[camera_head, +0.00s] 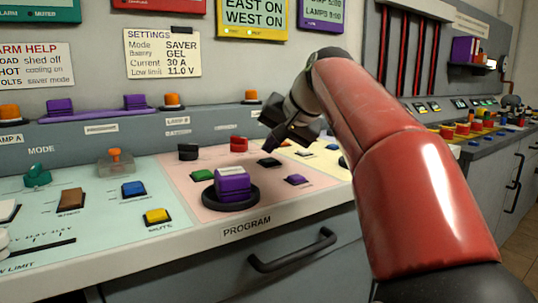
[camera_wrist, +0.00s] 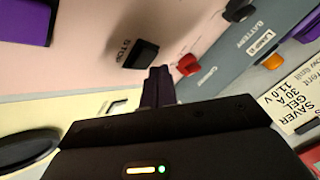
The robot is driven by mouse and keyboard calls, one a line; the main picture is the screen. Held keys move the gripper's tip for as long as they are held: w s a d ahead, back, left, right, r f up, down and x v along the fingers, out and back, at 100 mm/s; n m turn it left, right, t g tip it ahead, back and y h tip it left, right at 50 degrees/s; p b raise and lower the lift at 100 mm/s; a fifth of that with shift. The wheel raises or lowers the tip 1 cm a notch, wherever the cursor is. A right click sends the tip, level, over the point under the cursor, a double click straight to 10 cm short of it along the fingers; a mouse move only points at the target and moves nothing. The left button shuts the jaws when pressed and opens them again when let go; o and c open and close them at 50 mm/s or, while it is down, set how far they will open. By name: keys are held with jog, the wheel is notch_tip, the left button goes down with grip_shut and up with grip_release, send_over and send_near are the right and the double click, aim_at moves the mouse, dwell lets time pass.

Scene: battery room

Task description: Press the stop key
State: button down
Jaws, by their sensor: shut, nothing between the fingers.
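The stop key is a small black square key (camera_wrist: 140,53) with the word STOP printed beside it in the wrist view. In the head view the black key (camera_head: 269,161) on the pink panel appears to be this same key. In the wrist view the fingertips (camera_wrist: 160,72) are close beside the key. I cannot tell whether they touch the panel; the key itself looks uncovered.
A red knob (camera_head: 238,144) and a black knob (camera_head: 188,151) stand at the panel's back. A large purple knob (camera_head: 233,184), a green key (camera_head: 202,176) and a purple key (camera_head: 295,180) are nearby. A drawer handle (camera_head: 292,250) juts out below the counter's front edge.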

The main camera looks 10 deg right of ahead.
aim_at(273, 161)
jog(key=shift+r, duration=0.1)
notch_tip(273, 161, up, 5)
jog(key=p, duration=0.5)
jog(key=shift+s, duration=0.1)
dwell(0.7)
